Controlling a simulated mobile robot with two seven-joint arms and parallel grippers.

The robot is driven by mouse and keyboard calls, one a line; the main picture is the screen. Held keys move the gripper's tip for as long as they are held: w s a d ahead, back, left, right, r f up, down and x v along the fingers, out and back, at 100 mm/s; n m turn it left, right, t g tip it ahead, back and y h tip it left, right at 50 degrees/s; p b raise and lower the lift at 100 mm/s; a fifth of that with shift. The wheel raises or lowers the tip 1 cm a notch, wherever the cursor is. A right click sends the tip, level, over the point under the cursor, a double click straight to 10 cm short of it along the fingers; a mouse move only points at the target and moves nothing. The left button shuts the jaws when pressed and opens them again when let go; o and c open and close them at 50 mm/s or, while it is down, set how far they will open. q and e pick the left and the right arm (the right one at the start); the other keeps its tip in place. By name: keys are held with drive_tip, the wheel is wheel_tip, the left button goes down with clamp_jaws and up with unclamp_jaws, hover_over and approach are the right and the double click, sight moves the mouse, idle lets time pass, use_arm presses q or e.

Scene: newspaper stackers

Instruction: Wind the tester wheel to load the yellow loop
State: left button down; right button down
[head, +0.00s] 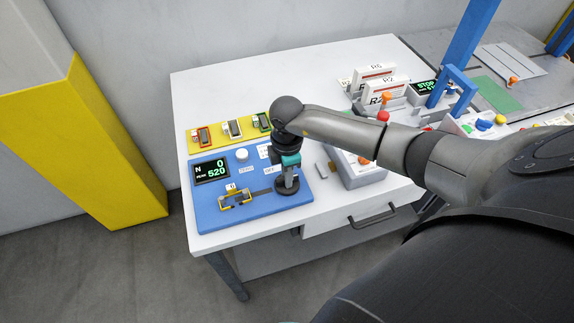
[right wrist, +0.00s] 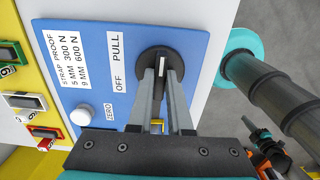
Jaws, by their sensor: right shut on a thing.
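The blue tester panel (head: 220,219) lies on the white table at front left. Its display (head: 211,171) reads N 0 above a peak of 520. The yellow loop (head: 236,199) sits around the fixture at the panel's front, and a bit of yellow (right wrist: 157,126) shows between my fingers in the wrist view. The dark round tester wheel (head: 285,187) is at the panel's right; it also shows in the wrist view (right wrist: 146,62). My right gripper (right wrist: 163,76) points down and is shut on the wheel's pale grip at its middle. My left gripper is not identifiable.
A grey box (head: 355,168) is right of the wheel. Newspaper stacks (head: 374,76) and a stop display (head: 425,88) stand at the back right. The back left tabletop is clear.

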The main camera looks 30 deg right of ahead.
drive_tip(key=shift+r+m+p, duration=0.1)
drive_tip(key=shift+m+p, duration=1.15)
drive_tip(key=shift+m, duration=0.55)
drive_tip(key=c, duration=0.8)
unclamp_jaws()
drive_tip(key=shift+c, duration=0.2)
wheel_tip(320, 180, up, 15)
drive_tip(key=p, duration=0.1)
